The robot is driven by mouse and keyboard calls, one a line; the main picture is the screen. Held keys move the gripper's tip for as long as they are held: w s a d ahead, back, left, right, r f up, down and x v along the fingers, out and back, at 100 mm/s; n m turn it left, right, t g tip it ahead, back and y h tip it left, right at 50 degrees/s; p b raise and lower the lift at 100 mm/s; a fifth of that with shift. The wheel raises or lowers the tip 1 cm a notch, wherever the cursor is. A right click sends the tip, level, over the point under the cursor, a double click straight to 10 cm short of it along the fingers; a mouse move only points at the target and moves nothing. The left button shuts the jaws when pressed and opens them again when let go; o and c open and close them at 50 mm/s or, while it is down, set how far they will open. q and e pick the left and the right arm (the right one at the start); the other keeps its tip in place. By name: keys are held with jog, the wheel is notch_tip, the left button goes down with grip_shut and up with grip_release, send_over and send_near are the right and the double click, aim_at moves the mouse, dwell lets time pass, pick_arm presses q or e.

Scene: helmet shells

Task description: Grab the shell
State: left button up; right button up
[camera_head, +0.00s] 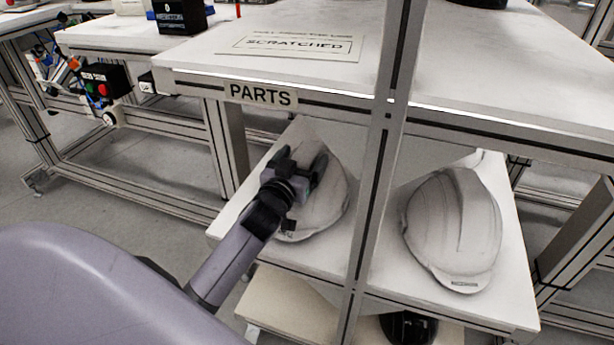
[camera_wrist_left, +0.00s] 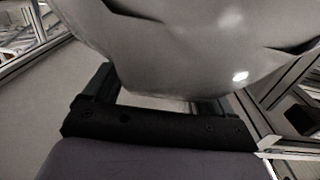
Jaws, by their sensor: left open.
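A white helmet shell (camera_head: 325,208) sits on the shelf under the PARTS sign, left of the metal post. A second white shell (camera_head: 453,230) sits on the same shelf right of the post. My left gripper (camera_head: 308,165) is at the left shell, covering part of it in the head view. In the left wrist view its fingers (camera_wrist_left: 155,92) are apart, with the shell (camera_wrist_left: 180,45) filling the space just beyond and above them. I cannot tell whether the fingers touch the shell. My right gripper does not show.
The upright metal post (camera_head: 375,175) stands between the two shells. The tabletop (camera_head: 480,70) with its PARTS label (camera_head: 261,95) overhangs the shelf (camera_head: 385,285). A lower shelf (camera_head: 290,300) holds a dark object (camera_head: 408,328). A SCRATCHED sign (camera_head: 298,43) lies on the tabletop.

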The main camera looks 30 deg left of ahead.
pick_arm(q)
jog(key=shift+r, duration=0.1)
grip_shut()
